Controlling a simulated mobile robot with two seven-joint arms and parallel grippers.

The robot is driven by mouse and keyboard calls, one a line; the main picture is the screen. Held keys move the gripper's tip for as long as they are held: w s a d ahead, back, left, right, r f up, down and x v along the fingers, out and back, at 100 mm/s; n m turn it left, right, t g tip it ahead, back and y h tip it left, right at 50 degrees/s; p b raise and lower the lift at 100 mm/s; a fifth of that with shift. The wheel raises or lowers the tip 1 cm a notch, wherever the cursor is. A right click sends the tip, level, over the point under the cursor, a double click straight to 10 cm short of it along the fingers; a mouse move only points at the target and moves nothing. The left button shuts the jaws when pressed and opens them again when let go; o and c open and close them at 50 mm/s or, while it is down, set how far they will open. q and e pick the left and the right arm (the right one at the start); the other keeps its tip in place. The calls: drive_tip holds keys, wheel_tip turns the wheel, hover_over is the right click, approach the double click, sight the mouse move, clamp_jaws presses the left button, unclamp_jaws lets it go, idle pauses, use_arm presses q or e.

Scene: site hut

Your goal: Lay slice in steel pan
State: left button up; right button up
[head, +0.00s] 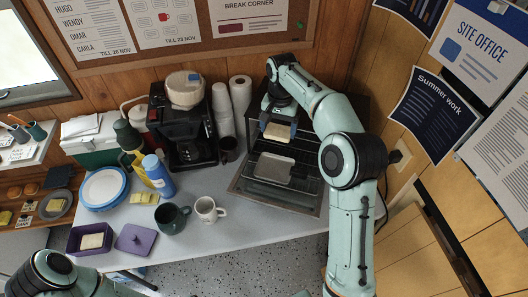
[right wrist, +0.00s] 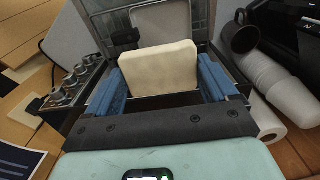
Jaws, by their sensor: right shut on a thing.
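The pale bread slice (head: 278,132) is held upright between the blue fingers of my right gripper (head: 277,132). In the right wrist view, the slice (right wrist: 158,68) stands between both blue fingers. The steel pan (head: 274,168) is a shallow grey pan on the wire rack of the open small oven, nearer the front than the slice. The slice is apart from the pan. The pan also shows behind the slice in the right wrist view (right wrist: 158,18), partly hidden. Only links of my left arm show at the lower left; its gripper is out of view.
The oven's lowered door (head: 273,197) reaches over the table. A coffee maker (head: 183,125), stacked cups (head: 223,110) and a dark mug (head: 229,148) stand left of the oven. A purple box (head: 76,240), its lid (head: 135,239) and two mugs are at the front left.

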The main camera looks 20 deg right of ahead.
drive_tip(key=shift+w+f, duration=0.1)
drive_tip(key=shift+w, duration=0.35)
drive_tip(key=shift+w+f, duration=0.1)
drive_tip(key=shift+f, duration=0.15)
wheel_tip(320, 180, down, 8)
drive_tip(key=s+b, duration=0.1)
drive_tip(key=b, duration=0.1)
approach(275, 169)
drive_tip(key=shift+s+a, duration=0.1)
use_arm(q)
drive_tip(key=shift+s+f, duration=1.35)
drive_tip(key=shift+f, duration=0.3)
use_arm(e)
drive_tip(key=shift+f, duration=3.2)
drive_tip(key=shift+f, duration=0.15)
drive_tip(key=o, duration=0.7)
drive_tip(key=shift+o, duration=0.2)
